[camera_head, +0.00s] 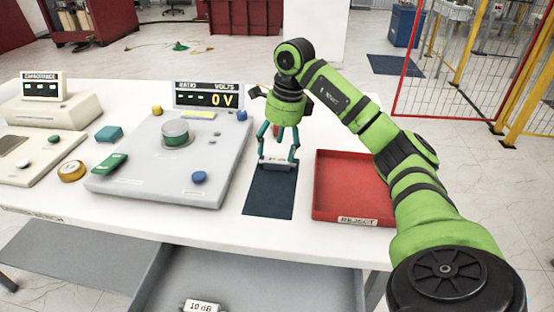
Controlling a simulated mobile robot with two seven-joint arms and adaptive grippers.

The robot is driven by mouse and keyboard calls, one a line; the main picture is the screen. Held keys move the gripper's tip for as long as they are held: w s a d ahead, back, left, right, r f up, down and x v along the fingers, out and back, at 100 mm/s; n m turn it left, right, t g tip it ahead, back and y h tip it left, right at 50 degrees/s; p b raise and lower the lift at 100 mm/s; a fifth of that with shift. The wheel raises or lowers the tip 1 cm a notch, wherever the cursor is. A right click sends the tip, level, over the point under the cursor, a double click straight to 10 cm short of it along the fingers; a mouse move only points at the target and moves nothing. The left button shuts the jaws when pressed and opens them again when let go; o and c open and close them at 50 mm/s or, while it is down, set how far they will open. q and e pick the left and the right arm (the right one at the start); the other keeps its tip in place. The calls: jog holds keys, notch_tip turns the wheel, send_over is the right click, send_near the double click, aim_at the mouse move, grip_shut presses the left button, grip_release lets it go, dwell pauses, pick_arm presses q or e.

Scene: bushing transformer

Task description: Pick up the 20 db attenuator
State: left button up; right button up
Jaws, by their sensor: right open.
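A small grey block with a label (277,165) lies at the upper end of a dark blue mat (268,198) on the white table. Its label is too small to read for certain. Another small block, labelled 10 dB (202,307), lies in the open grey drawer at the bottom edge, partly cut off. My left gripper is not in view.
A red REJECT tray (358,220) stands right of the mat, below my right arm. A grey console (160,180) with knobs and a 0 V display (208,96) stands left of the mat.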

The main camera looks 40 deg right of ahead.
aim_at(277, 161)
notch_tip(277, 161, down, 4)
jog(key=shift+r+p, duration=0.15)
jog(key=shift+p, duration=0.15)
jog(key=shift+w+f, duration=0.1)
jog(key=shift+f, duration=0.45)
jog(key=c, duration=1.3)
